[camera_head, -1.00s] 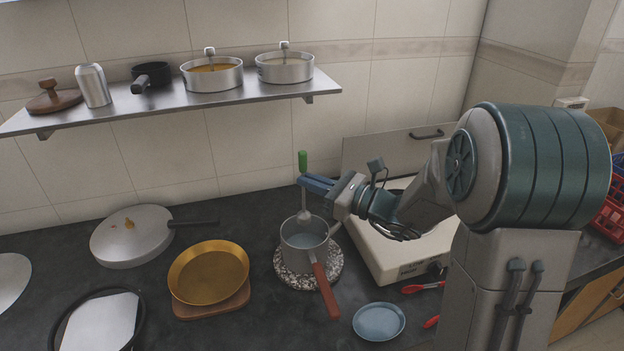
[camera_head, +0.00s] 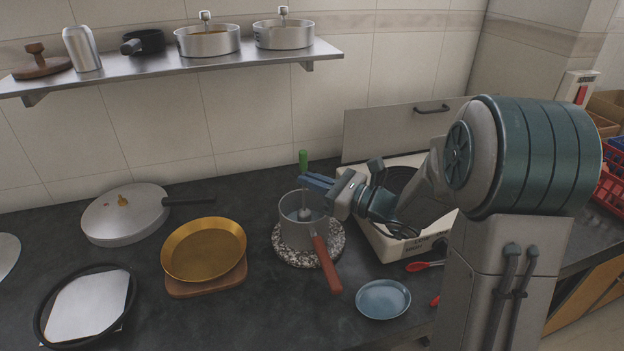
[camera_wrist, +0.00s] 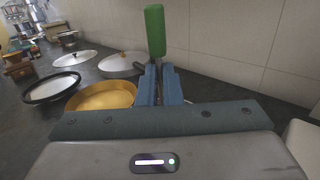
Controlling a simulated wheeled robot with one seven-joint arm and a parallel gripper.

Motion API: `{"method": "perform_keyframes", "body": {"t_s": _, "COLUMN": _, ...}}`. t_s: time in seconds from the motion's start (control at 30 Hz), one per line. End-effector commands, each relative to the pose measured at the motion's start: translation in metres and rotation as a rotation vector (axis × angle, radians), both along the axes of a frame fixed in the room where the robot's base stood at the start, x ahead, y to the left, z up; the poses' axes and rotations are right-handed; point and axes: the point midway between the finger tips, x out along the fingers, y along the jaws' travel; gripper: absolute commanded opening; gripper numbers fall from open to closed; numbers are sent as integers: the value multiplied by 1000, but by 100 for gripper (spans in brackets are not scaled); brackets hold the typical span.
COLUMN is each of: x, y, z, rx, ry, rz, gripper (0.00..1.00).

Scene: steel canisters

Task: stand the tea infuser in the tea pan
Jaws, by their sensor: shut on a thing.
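The tea infuser (camera_head: 304,160) has a green handle and a metal shaft with a small ball at its lower end. My gripper (camera_head: 318,182) is shut on its shaft just below the green handle and holds it upright. The infuser's green handle also shows between the jaws in the wrist view (camera_wrist: 155,30). The tea pan (camera_head: 298,233) is a small grey saucepan with a red-brown handle, standing on a speckled round trivet (camera_head: 290,256). The infuser's ball end is inside the pan's opening. I cannot tell whether it touches the pan's bottom.
A gold pan (camera_head: 205,250) on a wooden board and a lidded pan (camera_head: 125,215) stand to the left. A blue plate (camera_head: 383,299) lies at front right. A white cooker (camera_head: 400,240) stands behind my arm. A shelf (camera_head: 210,62) with pots hangs above.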

Motion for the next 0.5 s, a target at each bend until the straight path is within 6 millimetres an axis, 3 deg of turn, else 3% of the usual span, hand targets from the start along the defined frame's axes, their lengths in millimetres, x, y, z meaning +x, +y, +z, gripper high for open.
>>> {"method": "perform_keyframes", "body": {"t_s": 0.3, "x": 0, "y": 0, "z": -1, "rx": 1, "ry": 0, "rz": 0, "gripper": 0}}
{"method": "perform_keyframes", "body": {"t_s": 0.33, "x": 0, "y": 0, "z": -1, "rx": 1, "ry": 0, "rz": 0, "gripper": 14}}
{"method": "perform_keyframes", "body": {"t_s": 0.4, "x": 0, "y": 0, "z": -1, "rx": 1, "ry": 0, "rz": 0, "gripper": 31}}
{"method": "perform_keyframes", "body": {"t_s": 0.5, "x": 0, "y": 0, "z": -1, "rx": 0, "ry": 0, "rz": 0, "gripper": 31}}
